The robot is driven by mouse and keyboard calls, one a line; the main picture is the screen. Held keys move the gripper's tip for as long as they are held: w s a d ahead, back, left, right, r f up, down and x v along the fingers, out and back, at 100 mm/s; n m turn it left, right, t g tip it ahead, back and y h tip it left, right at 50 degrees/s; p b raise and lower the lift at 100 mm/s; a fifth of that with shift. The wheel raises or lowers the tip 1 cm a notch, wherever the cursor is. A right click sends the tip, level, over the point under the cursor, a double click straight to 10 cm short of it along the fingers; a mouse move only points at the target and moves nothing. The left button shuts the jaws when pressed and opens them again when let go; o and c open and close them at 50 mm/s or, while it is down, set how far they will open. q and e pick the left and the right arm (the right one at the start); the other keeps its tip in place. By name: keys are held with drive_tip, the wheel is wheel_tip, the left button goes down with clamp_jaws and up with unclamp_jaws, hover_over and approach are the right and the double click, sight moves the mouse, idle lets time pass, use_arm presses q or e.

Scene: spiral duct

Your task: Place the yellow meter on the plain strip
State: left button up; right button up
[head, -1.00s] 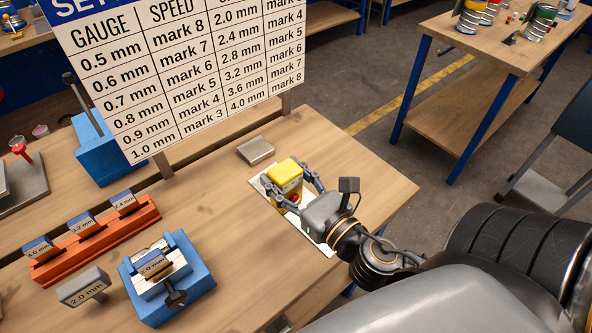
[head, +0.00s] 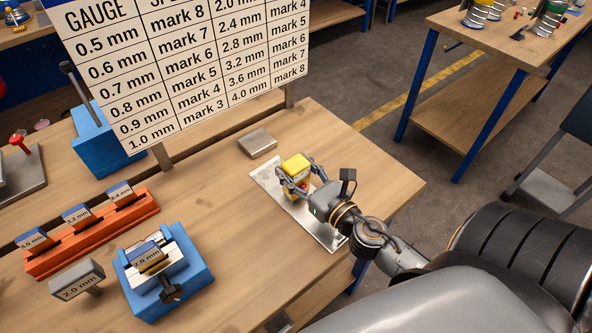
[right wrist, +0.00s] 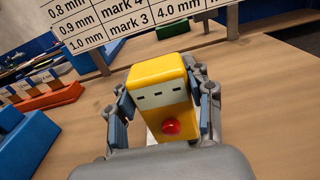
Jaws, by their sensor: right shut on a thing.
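The yellow meter (head: 296,168) is a small box with a red button on its face. My right gripper (head: 297,182) is shut on it, one finger on each side. It also shows upright between the fingers in the right wrist view (right wrist: 160,92). The plain strip (head: 323,232) is a flat, bare metal plate on the right part of the bench. The meter is over the strip's upper part; I cannot tell whether its base touches the strip, as the gripper hides it. My left gripper is not in view.
A small grey metal block (head: 257,142) lies just behind the strip. A blue vise (head: 165,270) and an orange rack (head: 92,230) of labelled gauges stand to the left. A gauge chart board (head: 180,65) stands behind. The bench between vise and strip is clear.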

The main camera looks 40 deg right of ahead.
drive_tip(key=shift+d+f, duration=0.1)
drive_tip(key=shift+f, duration=0.05)
drive_tip(key=o, duration=1.5)
drive_tip(key=shift+c, duration=0.2)
drive_tip(key=shift+r, duration=0.3)
drive_tip(key=shift+s+f, duration=0.25)
drive_tip(key=shift+s, duration=0.05)
drive_tip(key=s+b, duration=0.2)
drive_tip(key=s, duration=0.1)
drive_tip(key=s+b, duration=0.3)
drive_tip(key=s, duration=0.1)
drive_tip(key=s+b, duration=0.2)
drive_tip(key=s, duration=0.1)
drive_tip(key=shift+s+d, duration=0.35)
drive_tip(key=shift+d, duration=0.05)
drive_tip(key=shift+s+r, duration=0.2)
drive_tip(key=shift+s, duration=0.15)
